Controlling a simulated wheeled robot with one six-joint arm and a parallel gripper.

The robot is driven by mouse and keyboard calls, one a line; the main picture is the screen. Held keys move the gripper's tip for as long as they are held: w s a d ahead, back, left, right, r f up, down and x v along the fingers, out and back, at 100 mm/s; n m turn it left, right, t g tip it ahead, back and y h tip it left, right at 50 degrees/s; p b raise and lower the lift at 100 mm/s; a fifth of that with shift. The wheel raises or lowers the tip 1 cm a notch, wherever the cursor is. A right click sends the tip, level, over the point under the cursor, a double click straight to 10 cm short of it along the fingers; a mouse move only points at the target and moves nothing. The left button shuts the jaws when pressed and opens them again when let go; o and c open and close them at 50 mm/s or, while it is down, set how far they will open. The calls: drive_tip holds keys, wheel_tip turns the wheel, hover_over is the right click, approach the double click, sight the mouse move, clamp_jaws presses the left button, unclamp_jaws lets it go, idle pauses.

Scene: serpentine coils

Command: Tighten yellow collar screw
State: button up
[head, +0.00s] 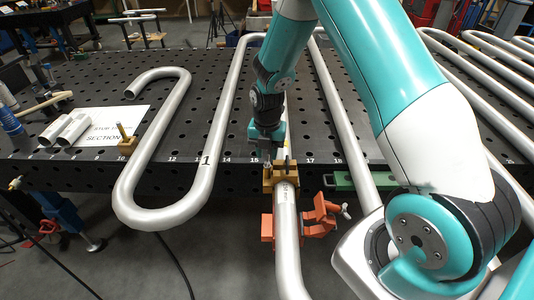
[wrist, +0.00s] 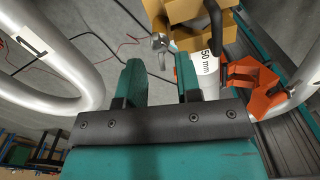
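The yellow collar (head: 287,175) sits around the silver pipe (head: 287,225) near the table's front edge. It also shows at the top of the wrist view (wrist: 192,36), above a "50 mm" mark on the pipe. A small metal screw head (wrist: 160,42) sticks out at the collar's left side in the wrist view. My gripper (wrist: 158,68) is open, its two teal fingers apart with bare floor seen between them. The screw head lies just beyond the gap between the fingertips. In the head view my gripper (head: 268,152) is just above the collar, and its fingers are partly hidden.
An orange clamp (head: 318,217) is on the pipe just below the collar; it also shows right of my fingers (wrist: 248,84). A bent serpentine pipe (head: 203,165) stands to the left. A green bar (head: 343,181) lies right of the collar. The perforated black table (head: 215,110) extends behind.

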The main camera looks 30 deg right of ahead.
drive_tip(key=shift+f, duration=1.15)
clamp_jaws()
